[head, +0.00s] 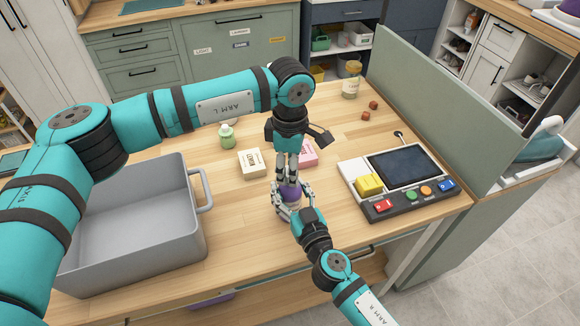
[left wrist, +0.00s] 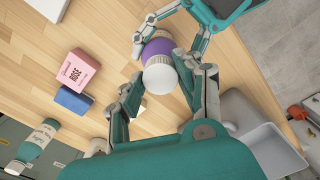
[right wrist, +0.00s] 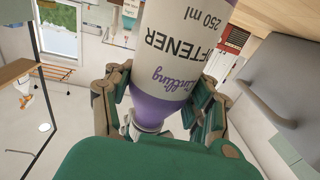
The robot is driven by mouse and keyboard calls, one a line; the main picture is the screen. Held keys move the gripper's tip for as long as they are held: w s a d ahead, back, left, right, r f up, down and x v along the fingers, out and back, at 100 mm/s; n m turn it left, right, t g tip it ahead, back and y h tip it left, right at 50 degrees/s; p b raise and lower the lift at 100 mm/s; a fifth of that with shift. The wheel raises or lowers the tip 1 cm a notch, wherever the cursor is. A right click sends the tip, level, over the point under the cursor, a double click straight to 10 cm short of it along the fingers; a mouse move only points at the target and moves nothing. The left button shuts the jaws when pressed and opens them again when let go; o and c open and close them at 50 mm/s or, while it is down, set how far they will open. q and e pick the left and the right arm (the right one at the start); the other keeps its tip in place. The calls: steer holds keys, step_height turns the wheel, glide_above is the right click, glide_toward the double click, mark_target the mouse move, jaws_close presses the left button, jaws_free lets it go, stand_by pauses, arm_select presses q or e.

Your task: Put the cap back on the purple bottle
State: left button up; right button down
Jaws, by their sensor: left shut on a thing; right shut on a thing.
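The purple bottle (head: 291,193) is between my two grippers near the table's front edge in the head view. My right gripper (head: 290,207) is shut around it; in the right wrist view the white and purple label body (right wrist: 180,60) sits between its fingers. My left gripper (head: 287,181) points down from above. In the left wrist view the white cap (left wrist: 160,74) is between its fingers, in front of the purple bottle top (left wrist: 158,48). The cap lines up with the bottle top, but I cannot tell whether it is seated. The fingers hide the joint in the head view.
A grey bin (head: 197,240) stands at the left. A button console (head: 345,170) is at the right, beside a green partition (head: 440,110). A cream box (head: 252,155), a pink box (head: 309,157) and a small green bottle (head: 227,140) stand behind the grippers.

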arm_select(q)
steer(key=m, duration=0.5)
arm_select(e)
steer(key=shift+f, duration=0.1)
arm_select(q)
steer(key=m, duration=0.5)
steer(key=shift+m, duration=0.3)
steer(key=m, duration=1.1)
steer(key=shift+m, duration=0.3)
steer(key=o, duration=0.8)
step_height(320, 180, up, 12)
